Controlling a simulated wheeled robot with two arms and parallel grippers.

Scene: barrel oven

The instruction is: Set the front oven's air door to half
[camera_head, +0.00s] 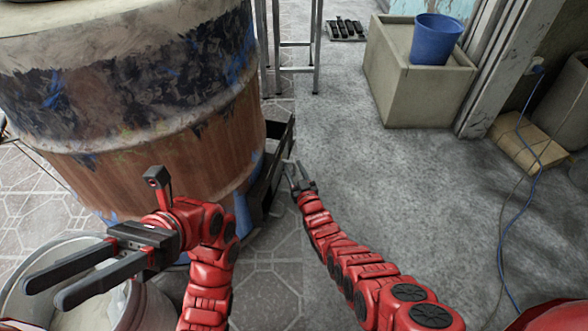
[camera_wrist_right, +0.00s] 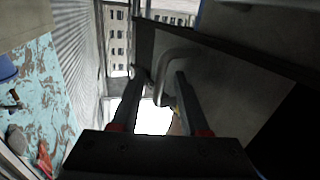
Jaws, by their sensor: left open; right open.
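The barrel oven (camera_head: 170,130), rusty brown with peeling dark and blue paint, fills the left of the head view. A dark metal air door and its frame (camera_head: 271,172) stick out low on its right side. In the right wrist view, a dark-edged grey panel (camera_wrist_right: 225,85) carries a bent metal handle (camera_wrist_right: 162,62). My right gripper (camera_head: 299,177) is beside the air door; its open fingers (camera_wrist_right: 160,88) appear on either side of the handle. Whether they touch it, I cannot tell. My left gripper (camera_head: 78,275) is open and empty at the lower left.
A pale round drum (camera_head: 95,305) stands below my left gripper. A concrete block (camera_head: 420,85) with a blue bucket (camera_head: 435,40) stands at the back right. A metal stand (camera_head: 297,45) is behind the oven. A blue cable (camera_head: 508,220) lies at the right. The middle floor is clear.

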